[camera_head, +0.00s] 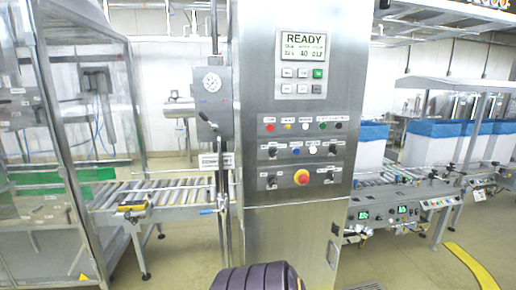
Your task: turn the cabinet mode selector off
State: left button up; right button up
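The steel control cabinet (290,225) stands upright in the middle of the view. Its front has a row of coloured lamps or buttons above several dark rotary selectors. An upper left selector (272,152) and an upper right selector (332,148) flank small blue and white buttons. A lower left selector (271,180) and a lower right selector (329,176) flank a red emergency stop (301,177) on a yellow ring. The labels are too small to read, so I cannot tell which is the mode selector or its setting. Neither of my grippers is in view.
A display (303,50) on the cabinet reads READY, with a keypad below. A roller conveyor (150,196) and a clear guarded frame stand left. Blue-lined boxes (430,145) sit on a conveyor at right. A yellow curved floor marking (472,266) lies at lower right.

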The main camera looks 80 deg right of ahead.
aim_at(273, 153)
jog(key=z, duration=3.2)
